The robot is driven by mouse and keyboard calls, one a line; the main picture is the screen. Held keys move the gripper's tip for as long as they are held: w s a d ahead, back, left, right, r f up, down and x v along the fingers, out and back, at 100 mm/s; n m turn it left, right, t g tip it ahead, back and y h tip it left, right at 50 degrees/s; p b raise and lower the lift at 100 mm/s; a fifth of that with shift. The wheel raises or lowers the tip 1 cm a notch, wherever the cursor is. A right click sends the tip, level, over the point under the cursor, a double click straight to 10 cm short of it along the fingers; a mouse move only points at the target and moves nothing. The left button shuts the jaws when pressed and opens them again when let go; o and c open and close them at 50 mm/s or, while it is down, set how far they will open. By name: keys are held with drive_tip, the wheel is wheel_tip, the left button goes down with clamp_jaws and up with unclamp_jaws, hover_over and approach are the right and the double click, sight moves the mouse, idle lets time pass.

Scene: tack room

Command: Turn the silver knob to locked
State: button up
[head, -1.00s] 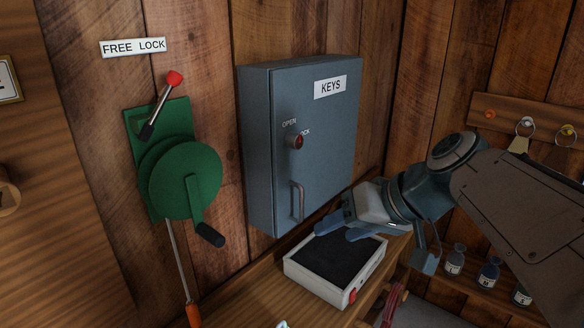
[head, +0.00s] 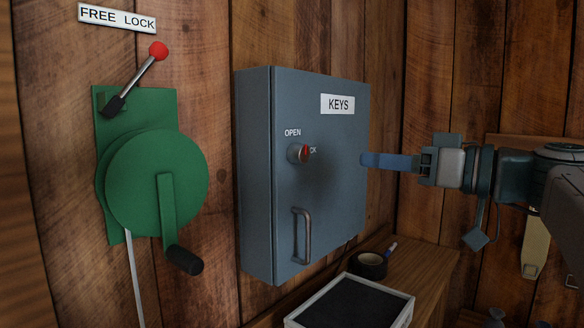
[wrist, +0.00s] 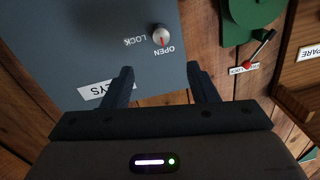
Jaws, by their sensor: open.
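The silver knob (head: 297,154) is on the door of the grey-blue key cabinet (head: 340,190), beside the OPEN and LOCK labels. It also shows in the wrist view (wrist: 161,35), where its red mark points towards the OPEN label (wrist: 165,50). The LOCK label (wrist: 134,41) is off to one side there; in the head view the knob hides part of it. My gripper (head: 366,160) is open and empty, level with the knob and to its right. In the wrist view its two fingers (wrist: 160,76) are spread, with the knob beyond the tips and apart from them.
A bar handle (head: 302,237) sits low on the cabinet door. Left is a green crank winch (head: 155,182) with a red-tipped lever (head: 140,75). Below are a black-topped tray (head: 348,302) and a dark roll (head: 370,264) on the shelf. The space between gripper and knob is clear.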

sight(306, 154)
drive_tip(key=x, duration=1.3)
drive_tip(key=shift+w+a, duration=0.1)
drive_tip(key=shift+a, duration=0.1)
drive_tip(key=c, duration=1)
